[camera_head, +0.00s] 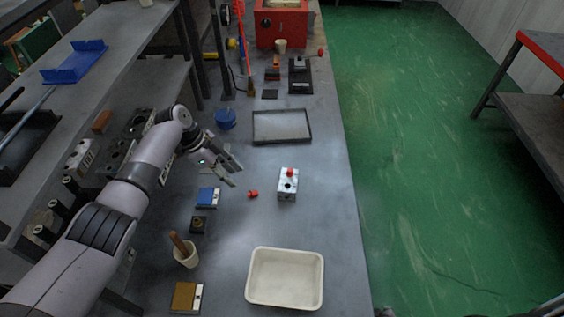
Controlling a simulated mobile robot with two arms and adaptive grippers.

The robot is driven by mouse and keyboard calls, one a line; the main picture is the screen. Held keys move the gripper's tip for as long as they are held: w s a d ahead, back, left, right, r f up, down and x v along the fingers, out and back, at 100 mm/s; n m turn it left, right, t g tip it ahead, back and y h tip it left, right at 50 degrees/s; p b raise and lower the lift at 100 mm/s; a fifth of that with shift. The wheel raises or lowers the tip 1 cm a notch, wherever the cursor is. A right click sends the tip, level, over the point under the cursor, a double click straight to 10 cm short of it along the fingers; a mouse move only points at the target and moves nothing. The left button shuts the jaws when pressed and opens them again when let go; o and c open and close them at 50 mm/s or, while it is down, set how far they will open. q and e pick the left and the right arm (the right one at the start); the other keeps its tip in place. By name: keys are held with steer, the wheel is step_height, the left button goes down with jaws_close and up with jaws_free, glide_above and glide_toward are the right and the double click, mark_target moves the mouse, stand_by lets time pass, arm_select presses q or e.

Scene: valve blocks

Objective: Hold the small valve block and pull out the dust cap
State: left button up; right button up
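The small valve block (282,194) is a silvery-white block on the grey workbench, right of centre. A red dust cap (290,172) sits at its far end, and a dark round hole shows in its top nearer to me. Another small red cap (252,193) lies on the bench just left of the block. My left gripper (236,176) is above the bench, left of and apart from the block. Its fingers are spread with nothing between them. My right gripper is not in view.
A cream tray (318,283) stands nearer to me, and a dark-rimmed flat tray (309,128) lies beyond the block. A blue block (208,197), a cup with a wooden handle (186,255) and a blue round container (225,118) stand to the left.

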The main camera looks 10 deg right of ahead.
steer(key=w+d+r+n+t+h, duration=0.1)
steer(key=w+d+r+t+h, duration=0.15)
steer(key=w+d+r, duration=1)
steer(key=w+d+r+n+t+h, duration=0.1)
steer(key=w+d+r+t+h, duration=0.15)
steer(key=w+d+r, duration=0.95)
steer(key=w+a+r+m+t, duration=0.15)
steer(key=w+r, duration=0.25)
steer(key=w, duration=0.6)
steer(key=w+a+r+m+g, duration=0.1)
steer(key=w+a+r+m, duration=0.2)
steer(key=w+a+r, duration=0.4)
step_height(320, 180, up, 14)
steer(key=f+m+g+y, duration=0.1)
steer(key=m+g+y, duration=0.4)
glide_above(288, 180)
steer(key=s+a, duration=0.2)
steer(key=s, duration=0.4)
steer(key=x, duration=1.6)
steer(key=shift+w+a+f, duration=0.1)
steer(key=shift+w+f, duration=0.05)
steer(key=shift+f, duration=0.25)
